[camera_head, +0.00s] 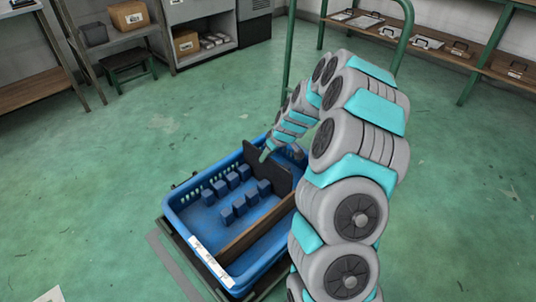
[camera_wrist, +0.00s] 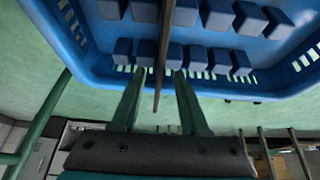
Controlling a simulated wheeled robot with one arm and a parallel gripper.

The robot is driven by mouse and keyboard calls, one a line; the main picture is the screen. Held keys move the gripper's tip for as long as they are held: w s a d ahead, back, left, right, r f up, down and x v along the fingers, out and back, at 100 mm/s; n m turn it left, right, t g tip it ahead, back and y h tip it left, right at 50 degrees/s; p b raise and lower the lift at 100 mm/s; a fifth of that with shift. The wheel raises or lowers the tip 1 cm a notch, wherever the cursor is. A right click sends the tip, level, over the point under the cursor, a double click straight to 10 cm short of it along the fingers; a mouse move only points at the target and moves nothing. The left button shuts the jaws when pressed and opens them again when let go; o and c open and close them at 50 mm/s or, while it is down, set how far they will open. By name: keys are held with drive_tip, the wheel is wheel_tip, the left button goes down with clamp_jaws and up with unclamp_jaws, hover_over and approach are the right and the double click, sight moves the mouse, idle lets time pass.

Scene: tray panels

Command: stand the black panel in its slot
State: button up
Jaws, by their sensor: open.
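The black panel (camera_head: 270,167) stands on edge, roughly upright, across the far part of the blue tray (camera_head: 179,212), among the rows of blue pegs (camera_head: 240,210). In the wrist view the panel (camera_wrist: 162,85) shows edge-on as a thin dark strip. My gripper (camera_head: 266,154) is at the panel's upper edge. In the wrist view my gripper (camera_wrist: 159,74) is open, with one green finger on each side of the panel and a gap visible to each. The panel's foot is hard to make out, so I cannot tell how deep it sits between the pegs.
A brown board (camera_head: 256,228) stands across the nearer part of the tray. The tray rests on a dark stand (camera_head: 191,272). Shelves (camera_head: 205,40) and a bench (camera_head: 435,48) stand at the back. The green floor left of the tray is clear.

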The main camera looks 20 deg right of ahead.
drive_tip(key=shift+v, duration=3.9)
